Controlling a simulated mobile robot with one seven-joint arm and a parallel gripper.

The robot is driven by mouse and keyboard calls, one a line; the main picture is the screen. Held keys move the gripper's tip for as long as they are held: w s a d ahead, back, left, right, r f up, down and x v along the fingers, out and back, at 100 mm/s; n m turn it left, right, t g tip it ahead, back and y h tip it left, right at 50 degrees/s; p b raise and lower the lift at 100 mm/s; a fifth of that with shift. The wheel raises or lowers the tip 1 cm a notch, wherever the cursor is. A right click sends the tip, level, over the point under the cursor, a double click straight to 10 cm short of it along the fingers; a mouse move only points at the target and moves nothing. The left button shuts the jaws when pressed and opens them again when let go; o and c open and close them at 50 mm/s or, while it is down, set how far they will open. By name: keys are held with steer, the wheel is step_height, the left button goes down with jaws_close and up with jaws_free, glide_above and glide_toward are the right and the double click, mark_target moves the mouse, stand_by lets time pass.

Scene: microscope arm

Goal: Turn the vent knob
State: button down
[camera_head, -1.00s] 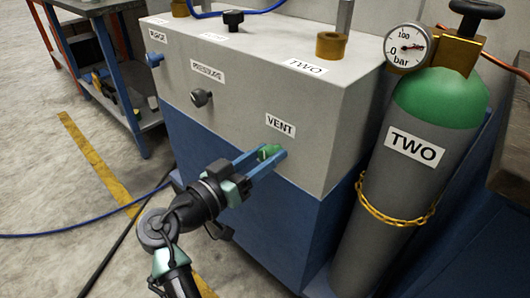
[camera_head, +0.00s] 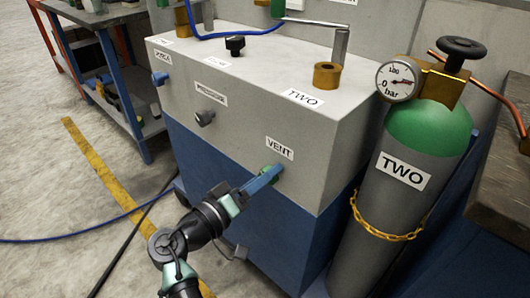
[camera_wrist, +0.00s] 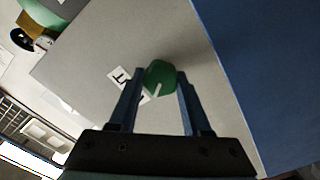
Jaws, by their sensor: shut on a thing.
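The green vent knob (camera_head: 275,171) sits on the front face of the grey cabinet, just below the VENT label (camera_head: 279,148). My gripper (camera_head: 268,177) reaches up to it from the lower left, its blue fingers shut on the knob. In the wrist view the knob (camera_wrist: 159,77) lies between my two fingertips, with a white mark line on its face slanting to the lower left. Part of the VENT label (camera_wrist: 124,84) shows behind the left finger. In the head view the fingers overlap and hide part of the knob.
A gas cylinder marked TWO (camera_head: 405,165) with a gauge (camera_head: 396,81) and chain stands at the right. Open floor lies at the left.

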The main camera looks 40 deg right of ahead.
steer(key=n+p, duration=0.4)
steer(key=n, duration=0.2)
steer(key=shift+r+n+p, duration=0.1)
steer(key=shift+n+p, duration=0.2)
steer(key=shift+p, duration=0.1)
steer(key=n+p, duration=0.2)
steer(key=n, duration=0.2)
steer(key=shift+f+p, duration=0.2)
steer(key=shift+p, duration=0.1)
steer(key=shift+f+n, duration=0.1)
steer(key=shift+n, duration=0.2)
steer(key=shift+c, duration=1.8)
jaws_free()
steer(key=s+a+p, duration=0.1)
steer(key=a, duration=1.2)
steer(key=shift+p, duration=0.4)
